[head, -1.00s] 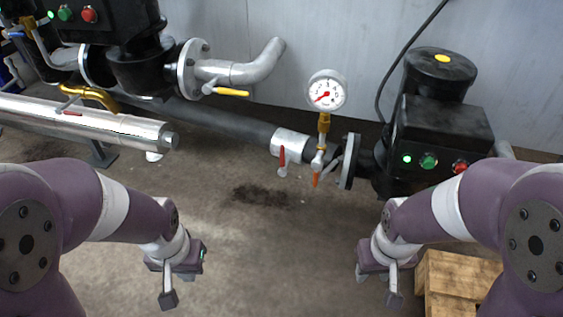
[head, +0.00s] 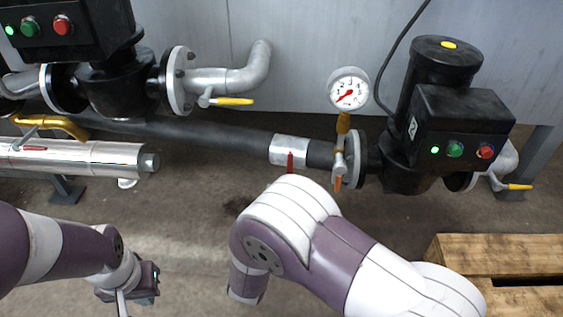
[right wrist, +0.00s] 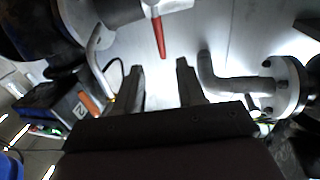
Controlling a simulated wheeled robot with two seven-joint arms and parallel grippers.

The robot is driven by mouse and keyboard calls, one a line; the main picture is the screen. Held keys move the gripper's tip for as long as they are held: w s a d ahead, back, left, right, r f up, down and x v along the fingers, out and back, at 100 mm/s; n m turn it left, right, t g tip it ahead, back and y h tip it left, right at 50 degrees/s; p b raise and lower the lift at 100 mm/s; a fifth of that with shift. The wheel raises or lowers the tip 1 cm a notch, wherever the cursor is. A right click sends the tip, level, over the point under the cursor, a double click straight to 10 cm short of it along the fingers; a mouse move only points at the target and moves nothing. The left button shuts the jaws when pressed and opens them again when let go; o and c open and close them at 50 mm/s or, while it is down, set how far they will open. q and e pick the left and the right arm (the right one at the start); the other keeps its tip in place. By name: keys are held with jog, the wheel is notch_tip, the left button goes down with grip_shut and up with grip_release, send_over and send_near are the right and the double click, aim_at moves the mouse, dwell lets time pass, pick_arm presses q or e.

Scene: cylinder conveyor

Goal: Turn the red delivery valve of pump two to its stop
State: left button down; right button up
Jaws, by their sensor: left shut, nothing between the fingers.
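The red valve handle (head: 290,161) hangs down from a silver collar (head: 287,148) on the dark pipe, left of the pump with the gauge. My right arm covers the floor just below it. In the right wrist view, the red handle (right wrist: 160,37) points toward the gap between my right gripper's fingers (right wrist: 160,80). These fingers are open and empty, and the handle's tip looks short of them. My right gripper is hidden in the head view. My left gripper (head: 125,298) is shut and empty at the lower left, far from the handle.
A white pressure gauge (head: 348,90) stands above a small orange-handled valve (head: 338,182). The black motor box (head: 462,130) has a lit green lamp. A yellow-handled valve (head: 232,101) sits on the left pump's outlet. A wooden pallet (head: 500,256) lies at the lower right.

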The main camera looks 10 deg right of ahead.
aim_at(289, 165)
jog(key=b+x, duration=0.3)
jog(key=x, duration=0.2)
jog(key=b+x, duration=0.3)
jog(key=x, duration=0.3)
jog(key=shift+f, duration=0.25)
jog(key=shift+w+d+r+b, duration=0.2)
jog(key=shift+w+b, duration=0.1)
jog(key=shift+w, duration=0.1)
grip_shut()
